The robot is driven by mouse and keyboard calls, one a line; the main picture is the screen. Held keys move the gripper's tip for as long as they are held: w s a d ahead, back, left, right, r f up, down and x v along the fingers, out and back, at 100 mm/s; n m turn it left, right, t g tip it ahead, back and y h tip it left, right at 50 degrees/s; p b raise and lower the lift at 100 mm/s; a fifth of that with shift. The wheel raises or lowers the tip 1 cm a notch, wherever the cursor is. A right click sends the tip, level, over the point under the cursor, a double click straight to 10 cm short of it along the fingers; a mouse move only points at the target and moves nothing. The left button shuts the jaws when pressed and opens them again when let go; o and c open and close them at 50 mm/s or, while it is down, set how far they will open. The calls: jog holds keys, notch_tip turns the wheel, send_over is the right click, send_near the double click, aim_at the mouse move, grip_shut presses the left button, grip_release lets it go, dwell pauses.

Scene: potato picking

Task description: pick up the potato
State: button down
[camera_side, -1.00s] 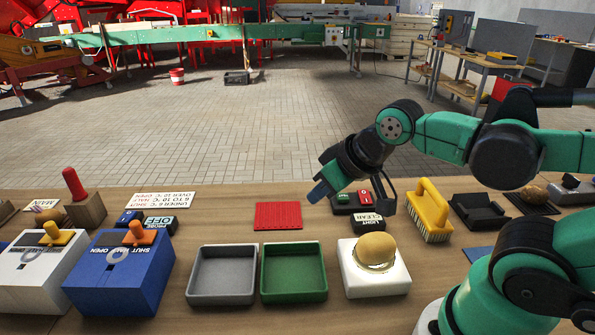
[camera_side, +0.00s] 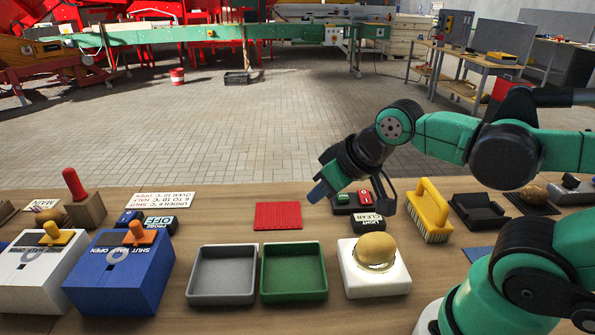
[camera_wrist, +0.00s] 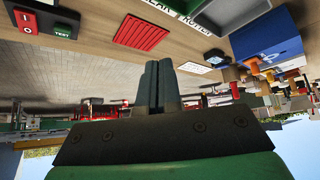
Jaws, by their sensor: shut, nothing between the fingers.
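A round tan potato (camera_side: 376,249) sits on a white square stand (camera_side: 374,284) at the front of the table, right of the green tray. My gripper (camera_side: 318,193) is shut and empty, in the air above the table, up and left of the potato on the stand. In the wrist view its fingers (camera_wrist: 157,82) are pressed together with nothing between them. Neither potato shows in the wrist view.
A grey tray (camera_side: 222,274) and a green tray (camera_side: 293,272) stand left of the white stand, both empty. A yellow brush (camera_side: 430,210), a button box (camera_side: 352,202) and a red mat (camera_side: 278,216) lie behind. Blue (camera_side: 122,271) and white (camera_side: 40,270) boxes stand at left.

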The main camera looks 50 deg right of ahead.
grip_release()
jog(key=n+g, duration=0.6)
jog(key=n, duration=1.4)
send_over(379, 238)
jog(key=w, duration=0.1)
jog(key=f, duration=0.3)
jog(key=shift+a+f, duration=0.1)
jog(key=shift+a, duration=0.1)
jog(key=n, duration=0.1)
jog(key=s+n+g, duration=0.1)
jog(key=n, duration=0.1)
jog(key=shift+d+f, duration=0.1)
jog(key=shift+d, duration=0.05)
jog(key=shift+n, duration=0.3)
jog(key=shift+f, duration=2.75)
